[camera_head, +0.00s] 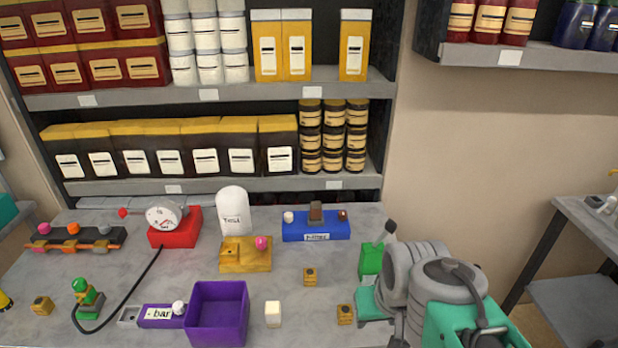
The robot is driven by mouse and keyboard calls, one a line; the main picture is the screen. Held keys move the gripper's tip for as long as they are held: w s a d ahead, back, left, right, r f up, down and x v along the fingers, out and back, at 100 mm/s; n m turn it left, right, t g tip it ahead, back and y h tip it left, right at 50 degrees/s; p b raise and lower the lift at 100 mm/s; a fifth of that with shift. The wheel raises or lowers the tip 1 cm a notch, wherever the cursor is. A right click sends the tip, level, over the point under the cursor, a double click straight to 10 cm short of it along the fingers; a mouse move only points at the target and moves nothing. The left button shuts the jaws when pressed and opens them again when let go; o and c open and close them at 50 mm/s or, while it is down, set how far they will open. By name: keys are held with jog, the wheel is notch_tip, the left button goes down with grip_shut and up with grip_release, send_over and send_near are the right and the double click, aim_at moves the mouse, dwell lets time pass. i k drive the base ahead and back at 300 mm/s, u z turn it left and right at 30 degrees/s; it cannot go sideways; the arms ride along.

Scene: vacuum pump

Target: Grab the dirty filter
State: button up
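A blue block (305,232) with a white label, too small to read surely, stands at the back right of the grey table. A dark brown upright piece (316,212) sits in its middle and looks like the dirty filter. A small whitish knob (289,216) and a reddish-brown knob (343,215) flank it. A clean cream-white piece (273,314) stands on the table near the front. My grey and teal arm appears to fill the lower right, apart from the blue block. I cannot make out my gripper's fingers there, nor whether they hold anything.
A purple open box (218,288) stands at the front. A yellow-brown block (246,262) with a pink knob, a white dome (233,210) and a red gauge unit (175,232) stand behind. Small wooden blocks (310,277) lie around. Stocked shelves (210,185) rise behind the table.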

aim_at(315, 207)
jog(key=k, duration=1.2)
jog(key=u, duration=1.2)
jog(key=i, duration=1.8)
jog(key=z, duration=0.65)
